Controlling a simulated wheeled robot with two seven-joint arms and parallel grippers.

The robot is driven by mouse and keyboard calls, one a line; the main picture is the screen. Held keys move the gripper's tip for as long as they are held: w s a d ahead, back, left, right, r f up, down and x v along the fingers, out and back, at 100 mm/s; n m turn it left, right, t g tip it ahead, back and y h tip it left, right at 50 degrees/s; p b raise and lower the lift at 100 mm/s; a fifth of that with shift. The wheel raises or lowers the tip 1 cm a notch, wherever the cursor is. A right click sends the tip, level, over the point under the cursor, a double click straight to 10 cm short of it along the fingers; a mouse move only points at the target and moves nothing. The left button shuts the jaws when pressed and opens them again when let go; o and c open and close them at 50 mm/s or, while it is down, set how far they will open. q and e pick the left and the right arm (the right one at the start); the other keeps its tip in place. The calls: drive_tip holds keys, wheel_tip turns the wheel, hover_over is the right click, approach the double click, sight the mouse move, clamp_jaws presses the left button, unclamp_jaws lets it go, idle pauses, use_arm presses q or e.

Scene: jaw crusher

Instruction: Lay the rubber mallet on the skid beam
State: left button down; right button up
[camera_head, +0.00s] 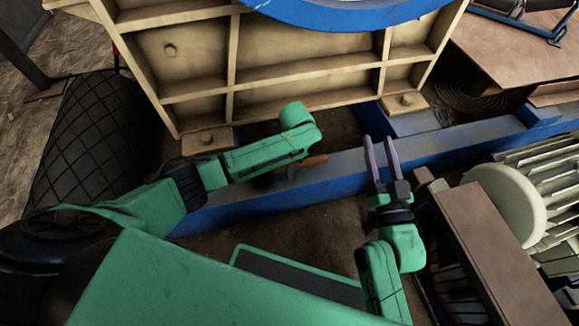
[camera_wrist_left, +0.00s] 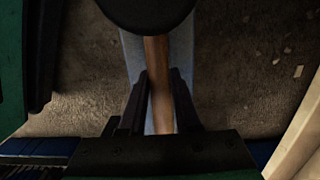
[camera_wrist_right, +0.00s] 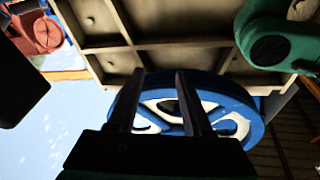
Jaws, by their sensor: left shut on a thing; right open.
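The rubber mallet has a brown wooden handle (camera_wrist_left: 157,60) and a dark round head (camera_wrist_left: 148,8). In the head view a piece of its handle (camera_head: 312,161) shows over the blue skid beam (camera_head: 345,172). My left gripper (camera_wrist_left: 159,78) is shut on the handle. In the head view my green wrist hides most of its fingers. The beam runs beneath the mallet in the left wrist view (camera_wrist_left: 132,55); whether the two touch, I cannot tell. My right gripper (camera_head: 379,142) is open and empty, above the beam to the right of the mallet.
A cream ribbed crusher frame (camera_head: 300,75) with a blue wheel (camera_head: 335,12) stands behind the beam. A finned motor (camera_head: 515,200) and a brown beam (camera_head: 495,250) are at right. A dark mesh-patterned object (camera_head: 90,135) is at left.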

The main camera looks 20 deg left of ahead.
use_arm(q)
drive_tip(key=c, duration=0.6)
unclamp_jaws()
drive_tip(key=shift+r, duration=0.15)
drive_tip(key=shift+r, duration=0.15)
wheel_tip(320, 180, up, 2)
drive_tip(key=shift+d+r+p, duration=0.1)
drive_tip(key=shift+r+p, duration=0.1)
drive_tip(key=shift+p, duration=0.6)
wheel_tip(320, 180, up, 4)
drive_tip(key=shift+w+d+p, duration=0.1)
drive_tip(key=shift+w+p, duration=0.05)
drive_tip(key=shift+p, duration=1.1)
drive_tip(key=r+p, duration=0.1)
drive_tip(key=r, duration=0.1)
drive_tip(key=r+p, duration=0.1)
drive_tip(key=r, duration=0.2)
drive_tip(key=shift+w+d, duration=0.1)
drive_tip(key=shift+d, duration=0.1)
use_arm(e)
drive_tip(key=s+a+f+g+h, duration=0.1)
drive_tip(key=s+f+g, duration=0.6)
drive_tip(key=s+f, duration=0.4)
wheel_tip(320, 180, down, 2)
drive_tip(key=shift+s+f, duration=0.15)
drive_tip(key=shift+s, duration=0.1)
